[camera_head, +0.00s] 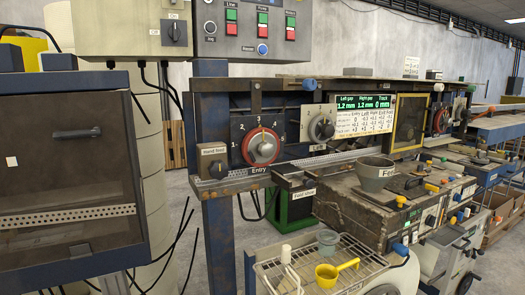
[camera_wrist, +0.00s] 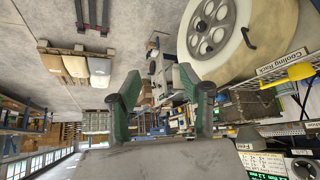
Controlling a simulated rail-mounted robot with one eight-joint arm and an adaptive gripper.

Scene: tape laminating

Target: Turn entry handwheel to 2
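The entry handwheel (camera_head: 262,147) is a grey knob with a red ring on a dark dial plate, above the label "Entry", in the head view.
Right of the handwheel are a second dial (camera_head: 321,129) and a lit gap display (camera_head: 364,102) reading 1.2 mm on both sides. A "Hand feed" box (camera_head: 212,161) is left of it. Below stands a wire rack (camera_head: 335,268) with a yellow scoop (camera_head: 328,272). A control box (camera_head: 251,31) hangs above.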

